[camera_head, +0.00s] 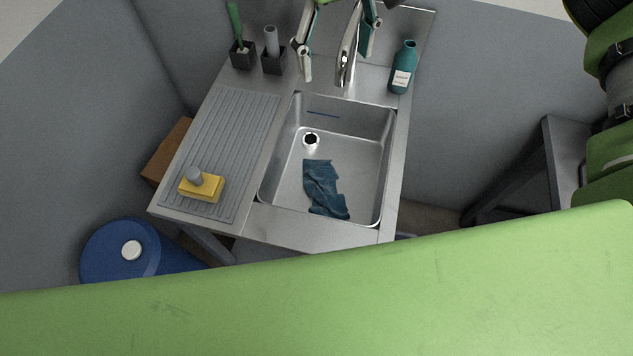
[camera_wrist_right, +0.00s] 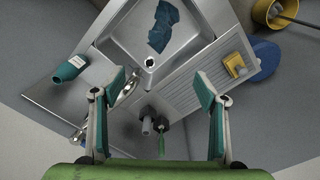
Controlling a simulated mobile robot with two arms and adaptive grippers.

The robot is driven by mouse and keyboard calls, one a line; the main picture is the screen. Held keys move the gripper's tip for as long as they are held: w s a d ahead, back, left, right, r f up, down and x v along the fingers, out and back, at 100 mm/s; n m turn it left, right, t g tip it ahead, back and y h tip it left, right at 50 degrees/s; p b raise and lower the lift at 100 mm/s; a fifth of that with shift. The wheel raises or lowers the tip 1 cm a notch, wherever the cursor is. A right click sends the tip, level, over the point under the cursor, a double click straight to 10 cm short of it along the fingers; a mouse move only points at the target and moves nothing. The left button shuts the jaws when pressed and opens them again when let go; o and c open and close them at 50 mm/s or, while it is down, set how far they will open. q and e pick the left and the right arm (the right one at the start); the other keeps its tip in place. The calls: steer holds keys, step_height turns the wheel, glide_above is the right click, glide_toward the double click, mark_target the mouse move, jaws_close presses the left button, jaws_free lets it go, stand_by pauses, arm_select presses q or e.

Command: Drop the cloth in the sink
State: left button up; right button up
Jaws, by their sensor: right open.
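The dark blue cloth (camera_head: 323,188) lies crumpled on the floor of the steel sink (camera_head: 377,160), in front of the drain. It also shows in the right wrist view (camera_wrist_right: 163,27), inside the basin (camera_wrist_right: 190,42). My right gripper (camera_head: 336,65) is at the top of the head view, over the back of the counter by the tap. Its two teal-padded fingers are spread wide with nothing between them, as the right wrist view (camera_wrist_right: 160,84) also shows. It is apart from the cloth. My left gripper is in neither view.
The tap (camera_head: 347,50) stands behind the basin, with a teal bottle (camera_head: 402,68) to its right. Two dark holders (camera_head: 243,55) with a brush and a grey item stand back left. A yellow sponge (camera_head: 202,188) lies on the ribbed drainboard (camera_head: 235,130). A blue barrel (camera_head: 105,260) stands lower left.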

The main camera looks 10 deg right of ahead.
steer(key=shift+r, duration=0.15)
step_height(320, 180, up, 5)
steer(key=p, duration=0.3)
steer(key=shift+r, duration=0.15)
step_height(320, 180, up, 12)
stand_by(0.7)
stand_by(0.5)
